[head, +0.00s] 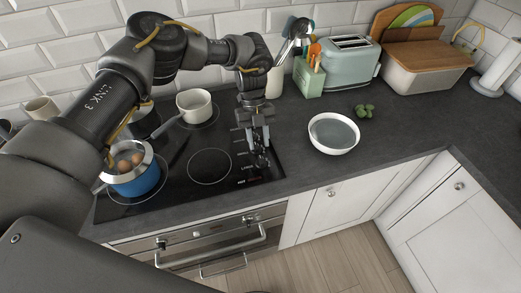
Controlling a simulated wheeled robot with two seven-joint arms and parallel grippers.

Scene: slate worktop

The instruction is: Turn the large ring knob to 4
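The black glass hob (180,165) is set into the worktop, with white-marked controls along its right side. A label that seems to read LARGE (247,167) is near its front right corner. My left gripper (261,158) points down over that corner, right beside the label. Its fingers cover the spot where the large ring knob seems to be, so I cannot see the knob or its pointer clearly. I cannot tell whether the fingers touch or grip it. My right gripper is not in view.
A blue pot (137,182) with eggs and a white saucepan (194,106) stand on the hob. A white bowl (333,149), green vegetables (364,111), a toaster (350,63) and a bread bin (428,70) are to the right. The worktop in front of the bowl is clear.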

